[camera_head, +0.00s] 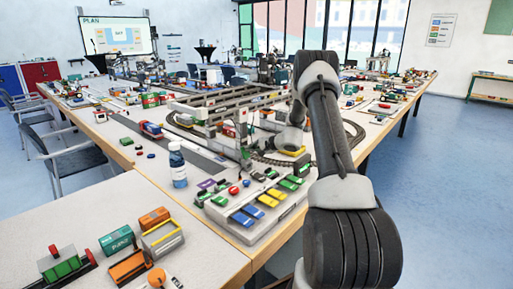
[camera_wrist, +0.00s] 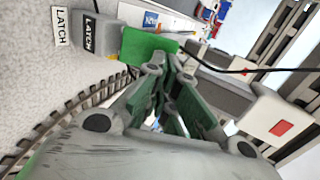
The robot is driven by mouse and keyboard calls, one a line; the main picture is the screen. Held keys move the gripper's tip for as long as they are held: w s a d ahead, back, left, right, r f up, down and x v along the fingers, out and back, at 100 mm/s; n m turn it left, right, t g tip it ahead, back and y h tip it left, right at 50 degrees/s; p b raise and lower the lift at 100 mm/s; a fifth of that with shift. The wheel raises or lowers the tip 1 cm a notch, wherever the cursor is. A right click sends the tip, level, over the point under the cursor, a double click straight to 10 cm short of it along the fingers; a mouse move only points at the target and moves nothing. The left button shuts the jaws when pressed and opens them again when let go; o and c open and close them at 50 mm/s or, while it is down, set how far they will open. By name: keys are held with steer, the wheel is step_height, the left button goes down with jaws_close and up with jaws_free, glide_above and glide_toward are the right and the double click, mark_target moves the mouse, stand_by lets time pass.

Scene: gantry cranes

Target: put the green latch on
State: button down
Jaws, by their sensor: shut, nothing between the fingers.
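In the wrist view, a flat green piece (camera_wrist: 147,45), which looks like the green latch, is at top centre, against a dark grey block labelled LATCH (camera_wrist: 100,36). A white LATCH label (camera_wrist: 62,27) lies left of the block. My gripper (camera_wrist: 174,62) is shut and empty. Its fingertips are at the lower right edge of the green piece; I cannot tell if they touch it. In the head view my arm reaches over the gantry crane model (camera_head: 225,105), and the fingers are too small to make out there.
A black cable (camera_wrist: 235,70) runs right from near the green piece. A white block with a red square (camera_wrist: 280,125) is close to my gripper's right. Curved track (camera_wrist: 60,118) lies at left. In the head view, a bottle (camera_head: 178,165) and several toy vehicles crowd the table.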

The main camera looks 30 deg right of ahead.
steer(key=shift+w, duration=0.1)
steer(key=shift+w+a, duration=0.35)
steer(key=shift+w, duration=0.55)
steer(key=shift+r, duration=0.1)
steer(key=shift+s, duration=0.1)
